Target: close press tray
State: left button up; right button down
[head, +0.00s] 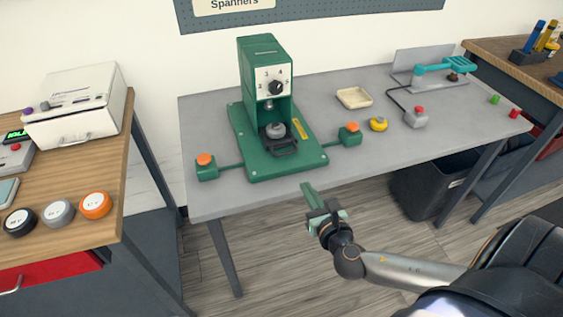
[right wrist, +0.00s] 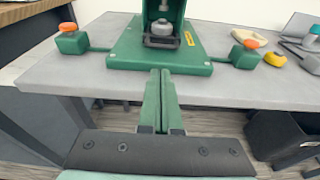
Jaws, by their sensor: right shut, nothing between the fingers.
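A green press (head: 264,80) stands on a grey table, with a dial on its front. Its tray (head: 285,148), a dark frame with a front handle, sticks out at the press's foot and holds a round grey piece (head: 275,130). The tray also shows in the right wrist view (right wrist: 163,43), straight beyond the fingertips. My right gripper (head: 308,187) is shut and empty in front of the table's front edge, pointing toward the press and apart from the tray. In the right wrist view its green fingers (right wrist: 160,75) lie together. My left gripper is not in view.
Orange-topped green button boxes stand left (head: 206,167) and right (head: 349,134) of the press. A yellow button (head: 378,124), a grey box with a red button (head: 416,116) and a cream dish (head: 354,97) stand to the right. The table's front strip is clear.

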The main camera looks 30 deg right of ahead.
send_near(282, 144)
jog(key=shift+w+d+f+b, duration=0.1)
jog(key=shift+w+f+b, duration=0.1)
jog(key=shift+w+f, duration=0.25)
jog(key=shift+w+d+f+b, duration=0.1)
jog(key=shift+w+f+b, duration=0.15)
jog(key=shift+w, duration=0.45)
jog(key=shift+r+x, duration=0.2)
jog(key=shift+x, duration=0.85)
jog(key=shift+r+x, duration=0.2)
jog(key=shift+x, duration=0.9)
